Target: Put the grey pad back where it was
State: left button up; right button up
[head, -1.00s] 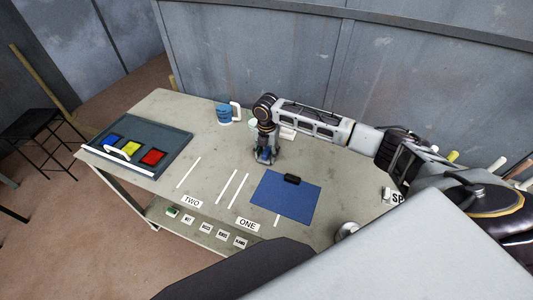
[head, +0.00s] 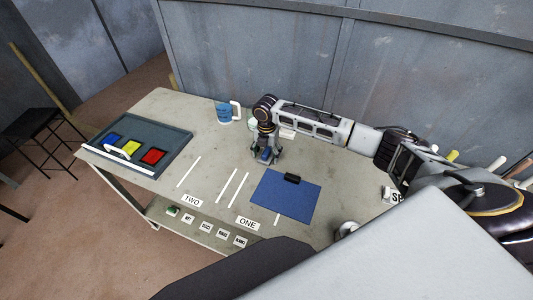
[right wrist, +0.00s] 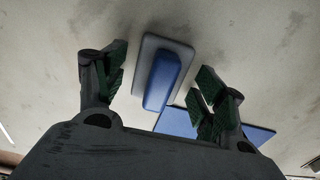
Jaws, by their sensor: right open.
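The grey pad (right wrist: 149,50) with its raised blue grip (right wrist: 163,80) lies on the table in the right wrist view. In the head view only the blue grip (head: 266,155) shows, small, under my right gripper; the rest of the pad is mostly hidden. My right gripper (head: 267,160) points down over the pad from above. Its fingers (right wrist: 163,68) are open, one on each side of the pad, with a visible gap on both sides. My left gripper is not in view.
A blue mat (head: 285,203) with a black block (head: 292,178) lies just right of the gripper. A dark tray (head: 176,138) with blue, yellow and red pieces is at the left. A blue mug (head: 224,114) stands behind. White lines and labels mark the table (head: 180,108).

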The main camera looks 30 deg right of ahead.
aim_at(267, 151)
jog(key=shift+r, duration=0.15)
notch_tip(267, 151, up, 12)
jog(key=b, duration=0.1)
dwell(0.6)
jog(key=shift+s, duration=0.1)
dwell(0.5)
